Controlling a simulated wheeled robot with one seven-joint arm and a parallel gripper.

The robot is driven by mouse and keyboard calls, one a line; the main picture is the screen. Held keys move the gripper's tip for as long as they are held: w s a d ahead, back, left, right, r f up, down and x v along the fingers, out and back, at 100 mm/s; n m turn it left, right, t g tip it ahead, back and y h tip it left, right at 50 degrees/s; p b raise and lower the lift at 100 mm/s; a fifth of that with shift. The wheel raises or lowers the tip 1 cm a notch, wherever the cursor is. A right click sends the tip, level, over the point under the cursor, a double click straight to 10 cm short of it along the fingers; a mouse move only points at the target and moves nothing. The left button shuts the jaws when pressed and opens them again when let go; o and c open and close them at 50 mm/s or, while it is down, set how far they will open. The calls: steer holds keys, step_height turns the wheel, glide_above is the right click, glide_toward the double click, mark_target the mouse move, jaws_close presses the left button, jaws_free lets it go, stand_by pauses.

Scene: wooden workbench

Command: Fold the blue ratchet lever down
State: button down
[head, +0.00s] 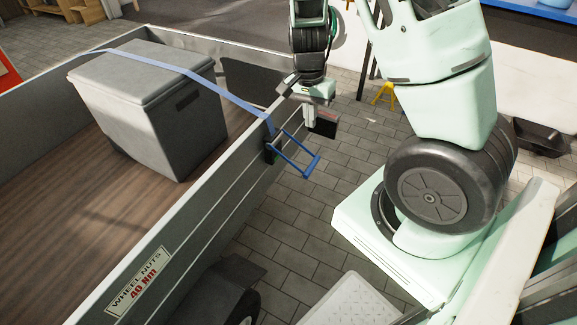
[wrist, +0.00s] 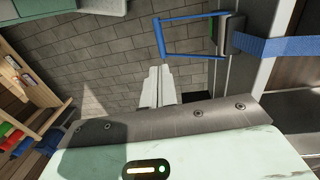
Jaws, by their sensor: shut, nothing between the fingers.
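The blue ratchet lever (head: 309,166) is an open U-shaped frame. In the head view it sticks out from the dark ratchet body (head: 270,151) on the outer face of the trailer side, over the paving. In the wrist view the lever (wrist: 188,19) is at the top, right of centre, joined to the ratchet body (wrist: 234,36). My gripper (wrist: 157,71) is shut and empty, with its pale fingers side by side just below and left of the lever, apart from it in the picture. In the head view my gripper's body is above and right of the lever; its fingertips are hard to make out.
A blue strap (head: 190,72) runs from the ratchet over the grey lidded box (head: 140,100) in the trailer. The trailer side wall (head: 203,196) forms a long raised edge. A wheel (head: 232,298) sits below it. The paving (head: 290,230) right of the wall is fairly clear.

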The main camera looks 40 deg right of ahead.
mark_target(312, 164)
steer(key=f+b, duration=0.1)
steer(key=f, duration=0.3)
steer(key=f+b, duration=0.2)
steer(key=f, duration=0.3)
steer(key=s+f+b, duration=0.1)
steer(key=f, duration=0.4)
steer(key=shift+s+d, duration=0.1)
steer(key=shift+d, duration=0.2)
